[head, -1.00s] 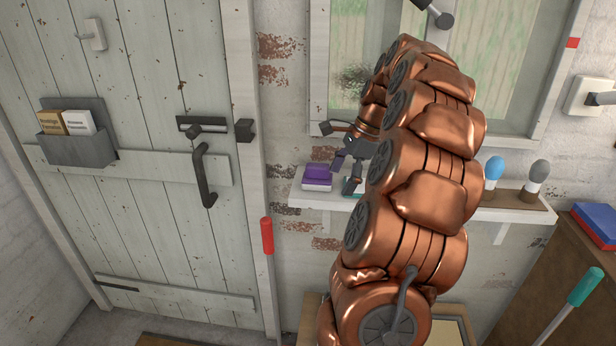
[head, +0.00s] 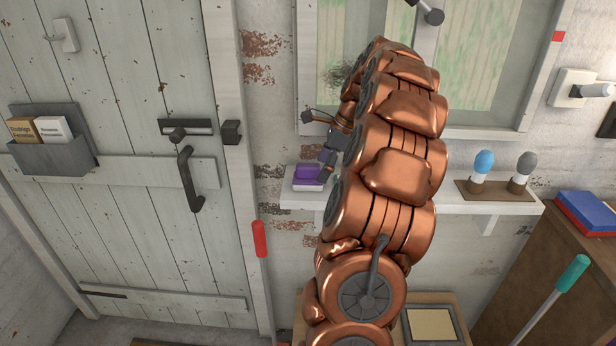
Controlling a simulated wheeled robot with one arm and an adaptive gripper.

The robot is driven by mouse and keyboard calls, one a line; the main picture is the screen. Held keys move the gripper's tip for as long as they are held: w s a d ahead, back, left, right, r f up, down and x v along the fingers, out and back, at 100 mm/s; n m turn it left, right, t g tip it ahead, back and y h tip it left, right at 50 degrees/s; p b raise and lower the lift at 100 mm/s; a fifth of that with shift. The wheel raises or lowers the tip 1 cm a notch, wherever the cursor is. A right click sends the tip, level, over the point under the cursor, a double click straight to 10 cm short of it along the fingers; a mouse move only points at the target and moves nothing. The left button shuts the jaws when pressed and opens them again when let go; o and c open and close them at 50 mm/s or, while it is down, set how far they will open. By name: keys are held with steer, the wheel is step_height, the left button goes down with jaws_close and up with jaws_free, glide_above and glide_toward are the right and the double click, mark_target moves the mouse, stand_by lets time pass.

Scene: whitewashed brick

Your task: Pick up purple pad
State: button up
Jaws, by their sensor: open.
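The purple pad (head: 306,172), purple on top with a white lower part, sits on the left end of the white wall shelf (head: 512,207). My gripper (head: 325,172) is open and points down at the pad's right side, overlapping part of it in the picture. I cannot tell whether the fingers touch the pad. My copper arm hides the middle of the shelf and whatever stands there.
A brown holder (head: 497,190) with a blue-topped and a grey-topped handle stands on the shelf's right part. The window (head: 467,70) is above the shelf. A door with a black handle (head: 189,180) is at left. Blue and red boxes (head: 588,215) lie on the cabinet at right.

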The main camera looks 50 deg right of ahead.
mark_target(309, 165)
steer(key=shift+w+a, duration=0.45)
steer(key=shift+w+a+r+p, duration=0.1)
steer(key=shift+w+a+p, duration=0.45)
steer(key=shift+w+a, duration=0.3)
steer(key=shift+p+x, duration=0.4)
steer(key=shift+x, duration=0.65)
steer(key=shift+w+f, duration=0.25)
steer(key=shift+f, duration=0.3)
steer(key=c, duration=1.3)
